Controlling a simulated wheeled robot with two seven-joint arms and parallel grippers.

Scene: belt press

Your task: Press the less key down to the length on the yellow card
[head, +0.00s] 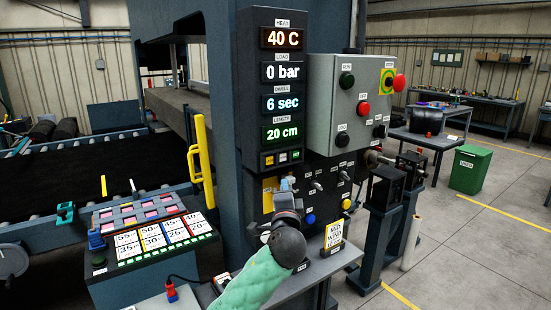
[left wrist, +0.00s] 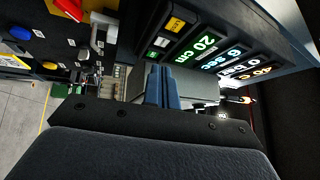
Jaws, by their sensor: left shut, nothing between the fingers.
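The press display's length line (head: 283,132) reads 20 cm. Below it is a row of three small keys (head: 282,158); their marks are too small to read here. In the left wrist view, the row shows a yellow key (left wrist: 174,24) marked LEN, a pale key (left wrist: 161,42) and a green key (left wrist: 152,55). I cannot tell which is the less key. A yellow-edged card (head: 127,244) on the sloped board shows 55 and 35. My left gripper (head: 288,185) is below the keys, apart from them. Its blue fingers (left wrist: 159,87) are shut and empty. My right gripper is out of view.
A grey control box (head: 345,100) with several buttons is right of the display. Knobs and coloured buttons (head: 310,218) sit on the panel below it. A yellow handle (head: 202,160) stands left of the column. A yellow stand-up sign (head: 333,234) is on the grey shelf.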

